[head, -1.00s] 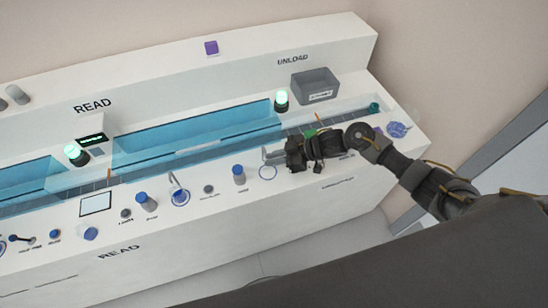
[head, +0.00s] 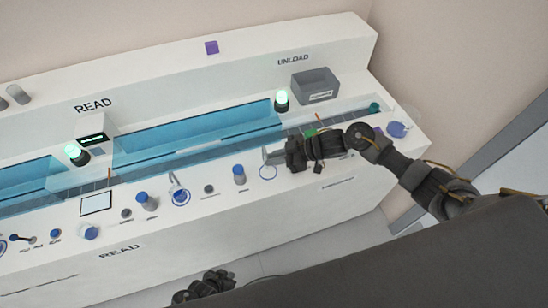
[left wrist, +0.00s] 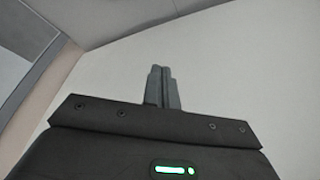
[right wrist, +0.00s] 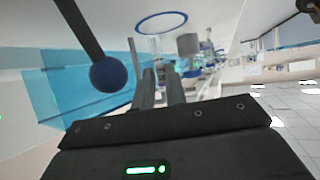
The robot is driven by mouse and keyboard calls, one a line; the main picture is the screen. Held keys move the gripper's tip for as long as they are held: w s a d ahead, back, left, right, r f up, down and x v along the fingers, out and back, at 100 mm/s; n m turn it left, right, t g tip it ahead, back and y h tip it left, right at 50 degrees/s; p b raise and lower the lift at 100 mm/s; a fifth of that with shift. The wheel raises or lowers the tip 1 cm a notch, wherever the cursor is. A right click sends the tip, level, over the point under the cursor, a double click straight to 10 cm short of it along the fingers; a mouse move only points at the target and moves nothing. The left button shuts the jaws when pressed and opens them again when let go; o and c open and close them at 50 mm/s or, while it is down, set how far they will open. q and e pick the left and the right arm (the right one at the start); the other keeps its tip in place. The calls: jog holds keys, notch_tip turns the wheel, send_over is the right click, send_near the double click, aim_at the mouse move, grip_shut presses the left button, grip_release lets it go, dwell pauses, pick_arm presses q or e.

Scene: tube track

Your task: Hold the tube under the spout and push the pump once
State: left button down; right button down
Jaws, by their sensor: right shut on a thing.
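My right gripper (head: 275,156) is shut over the right part of the bench, beside a blue ring mark (head: 268,172). In the right wrist view its fingers (right wrist: 160,80) point at the ring, and a faint clear thing, seemingly the tube (right wrist: 156,46), shows at their tips. A thin curved spout (head: 173,180) stands over another blue ring, left of the gripper. Blue-topped grey posts (head: 239,174) and (head: 148,202) stand on the ledge; I cannot tell which is the pump. My left gripper (left wrist: 162,72) is shut and empty, low in front of the bench.
A rod with a blue ball (right wrist: 108,75) is close in the right wrist view. Open floor lies before the bench.

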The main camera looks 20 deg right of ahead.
pick_arm(q)
jog(key=w+d+r+m+g+h, duration=0.1)
jog(key=w+d+r+m+h, duration=0.1)
jog(key=w+d+r+m, duration=0.4)
jog(key=w+d+r+m+h, duration=0.1)
jog(key=w+d+r+h, duration=0.2)
jog(key=d+r, duration=0.55)
jog(key=s+d+r+m+g, duration=0.4)
jog(key=d+r+m+g, duration=0.3)
jog(key=r+m, duration=0.45)
jog(key=w+a+r+m+y, duration=0.1)
jog(key=w+r+y, duration=0.1)
jog(key=w+r, duration=0.1)
jog(key=w+a+r+m+t+y, duration=0.1)
jog(key=w+a+r+y, duration=0.1)
jog(key=w+r, duration=0.2)
jog(key=w+a+r+m+y, duration=0.2)
jog(key=w+r+y, duration=0.1)
jog(key=r, duration=0.3)
jog(key=shift+w+r, duration=0.2)
jog(key=shift+r, duration=0.05)
jog(key=w+a+r+t+y, duration=0.3)
jog(key=w+a+r, duration=0.1)
jog(key=w+r, duration=0.4)
jog(key=shift+s+f, duration=0.2)
jog(key=shift+f, duration=2.7)
jog(key=shift+f, duration=0.1)
